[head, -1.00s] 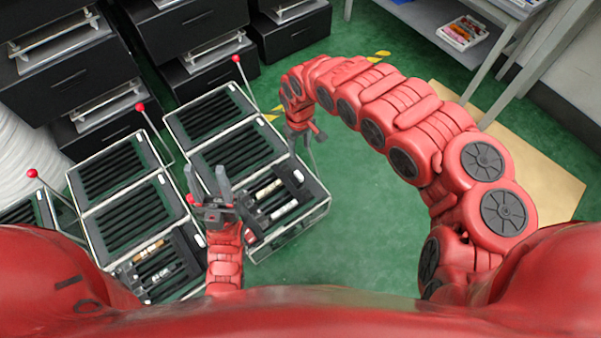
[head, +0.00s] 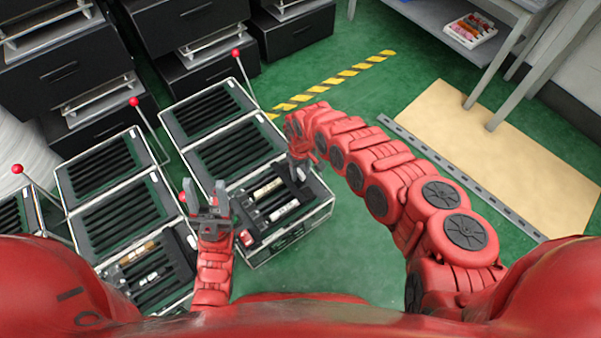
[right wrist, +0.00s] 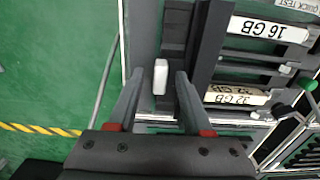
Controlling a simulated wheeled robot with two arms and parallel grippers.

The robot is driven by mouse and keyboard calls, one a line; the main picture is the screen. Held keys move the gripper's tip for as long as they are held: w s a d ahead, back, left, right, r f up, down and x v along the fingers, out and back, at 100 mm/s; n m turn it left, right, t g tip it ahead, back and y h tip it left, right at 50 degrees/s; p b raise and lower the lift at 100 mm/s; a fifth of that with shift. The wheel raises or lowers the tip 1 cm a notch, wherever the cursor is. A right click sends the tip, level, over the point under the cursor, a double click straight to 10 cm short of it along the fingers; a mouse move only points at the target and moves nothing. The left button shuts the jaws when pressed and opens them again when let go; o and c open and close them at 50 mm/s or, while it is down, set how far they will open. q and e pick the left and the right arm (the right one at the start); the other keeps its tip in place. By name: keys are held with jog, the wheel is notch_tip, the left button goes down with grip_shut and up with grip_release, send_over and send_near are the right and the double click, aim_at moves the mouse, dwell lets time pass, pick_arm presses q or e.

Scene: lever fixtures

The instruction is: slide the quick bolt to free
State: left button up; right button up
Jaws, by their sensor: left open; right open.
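In the right wrist view a small white block (right wrist: 161,77) stands on a dark rail, and it looks like the quick bolt's handle. My right gripper (right wrist: 160,72) is open, with a finger on either side of the block. It is not shut on it, and I cannot tell whether a finger touches. A "QUICK TEST" label (right wrist: 298,5) shows at the top right. In the head view my right gripper (head: 299,168) is over the right end of the panel case (head: 290,237), partly hiding it. My left gripper (head: 208,196) is open and empty, pointing up beside that case.
A second case (head: 125,222) stands to the left. Levers with red knobs (head: 235,53) rise beside the cases. Black drawer units (head: 185,30) stand behind.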

jog(key=shift+c, duration=0.2)
grip_shut()
jog(key=shift+w, duration=0.1)
dwell(1.2)
